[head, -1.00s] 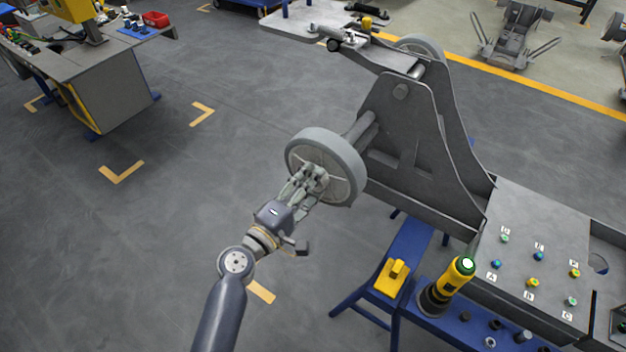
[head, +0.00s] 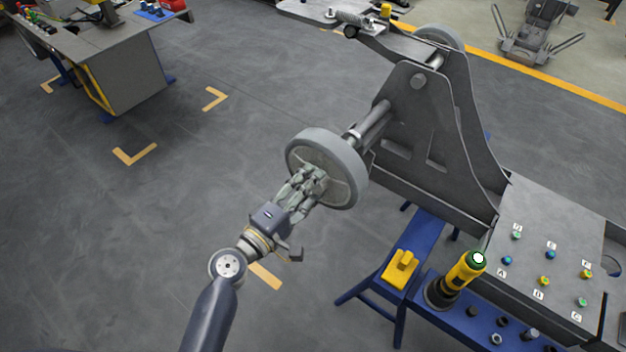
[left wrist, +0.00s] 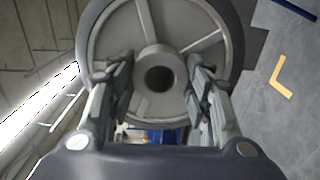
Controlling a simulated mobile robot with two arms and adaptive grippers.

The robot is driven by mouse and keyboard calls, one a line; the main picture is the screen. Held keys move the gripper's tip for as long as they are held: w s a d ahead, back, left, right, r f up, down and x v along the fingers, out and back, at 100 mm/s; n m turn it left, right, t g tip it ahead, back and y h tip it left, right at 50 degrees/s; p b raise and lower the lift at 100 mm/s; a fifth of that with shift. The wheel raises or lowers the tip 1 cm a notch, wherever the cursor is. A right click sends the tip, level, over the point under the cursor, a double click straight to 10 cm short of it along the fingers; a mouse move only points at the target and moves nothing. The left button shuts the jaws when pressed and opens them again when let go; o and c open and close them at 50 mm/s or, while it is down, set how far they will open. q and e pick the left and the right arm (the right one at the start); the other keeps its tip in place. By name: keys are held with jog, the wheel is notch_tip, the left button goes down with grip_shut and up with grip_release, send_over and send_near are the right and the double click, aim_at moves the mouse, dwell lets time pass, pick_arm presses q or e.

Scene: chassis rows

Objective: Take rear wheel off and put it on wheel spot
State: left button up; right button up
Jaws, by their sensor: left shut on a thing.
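The rear wheel (head: 342,168) is a grey spoked wheel with a thick tyre. In the head view it stands upright in the air just left of the axle (head: 372,124) on the grey chassis (head: 418,130); whether the axle's end still reaches into it is hidden. My left gripper (head: 312,182) is shut on the wheel's hub. The left wrist view shows the fingers (left wrist: 160,95) on either side of the hub (left wrist: 158,78), with its dark bore facing me. I cannot make out a wheel spot for certain. My right gripper is not in view.
A blue bench (head: 412,256) with a yellow block (head: 400,268) and a yellow-black power tool (head: 458,278) stands below the chassis. A workbench (head: 118,58) is at the upper left. The floor with yellow corner marks (head: 136,155) is clear.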

pick_arm(q)
jog(key=b+v, duration=0.1)
jog(key=v, duration=0.5)
jog(key=shift+r, duration=0.4)
dwell(0.5)
jog(key=shift+r, duration=0.15)
